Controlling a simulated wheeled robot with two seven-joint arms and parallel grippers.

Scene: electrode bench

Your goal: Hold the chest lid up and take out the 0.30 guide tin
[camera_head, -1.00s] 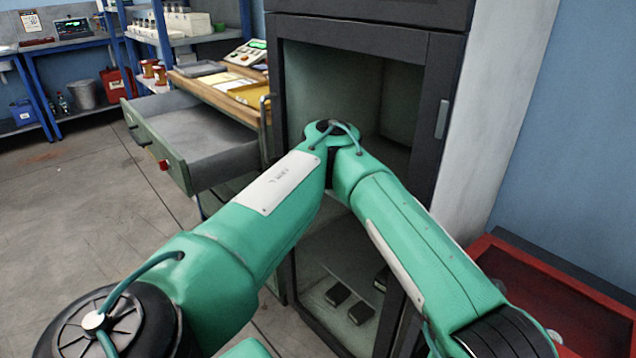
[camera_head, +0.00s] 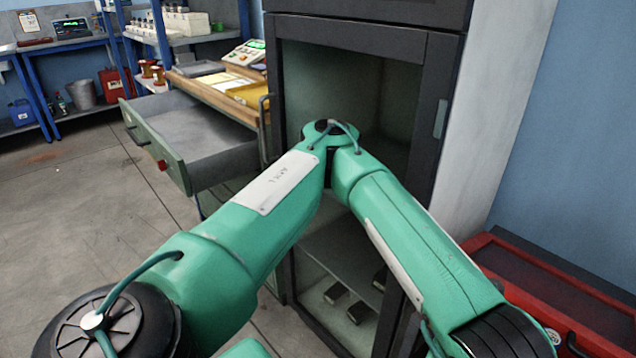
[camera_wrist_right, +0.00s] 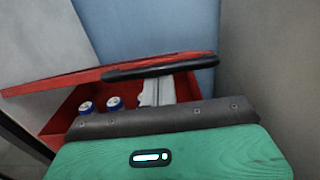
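The red chest (camera_head: 590,312) is at the lower right of the head view, partly cut off. In the right wrist view its red lid (camera_wrist_right: 50,85) is partly raised and seen nearly edge-on, with a dark bar (camera_wrist_right: 160,67) along it. Under the lid, two blue-and-white tins (camera_wrist_right: 86,107) and (camera_wrist_right: 114,102) stand in the chest; I cannot read their labels. A pale grey shape (camera_wrist_right: 155,92) is beside them. My right gripper (camera_wrist_right: 160,118) is in front of the chest; its fingertips cannot be made out, nor any grip. My left gripper is not in view.
A dark cabinet (camera_head: 448,60) stands open in the middle, with small dark blocks low inside. A green drawer (camera_head: 150,140) sticks out at its left. A blue wall (camera_head: 575,120) rises behind the chest. The floor at left is clear.

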